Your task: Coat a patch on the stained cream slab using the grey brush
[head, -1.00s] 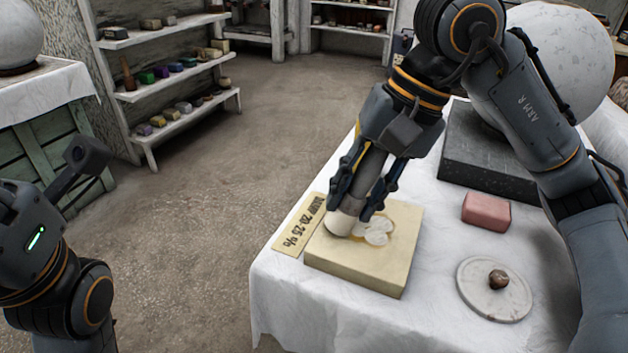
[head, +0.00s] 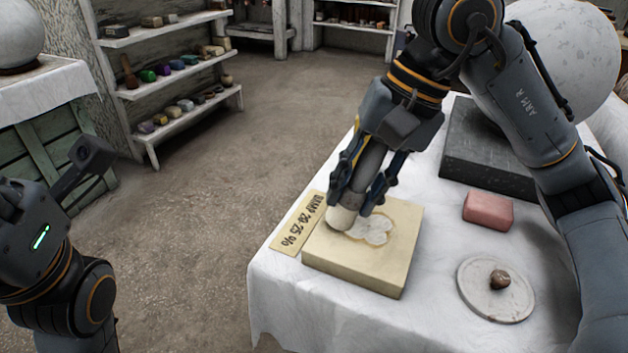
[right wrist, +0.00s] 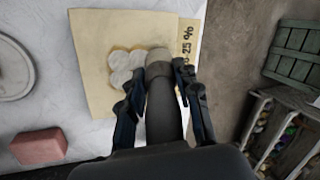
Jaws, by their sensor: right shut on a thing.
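The stained cream slab (head: 360,268) lies on the white-covered table. On its top is a brown-edged stain with several overlapping round white dabs (head: 376,232); these also show in the right wrist view (right wrist: 120,68). My right gripper (head: 359,200) is shut on the grey brush (head: 369,165), handle tilted. The brush's pale head (head: 342,217) is down at the slab's top, at the left side of the stain, and hides that part. In the right wrist view the brush head (right wrist: 159,62) sits beside the dabs. My left arm shows at the left, but its fingers do not.
A tan card with lettering (head: 297,224) lies along the slab's left side. A pink block (head: 488,210), a round white plate (head: 482,301) with a small brown lump (head: 500,279), and a dark slab (head: 485,165) are to the right. A large sphere (head: 570,60) stands behind.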

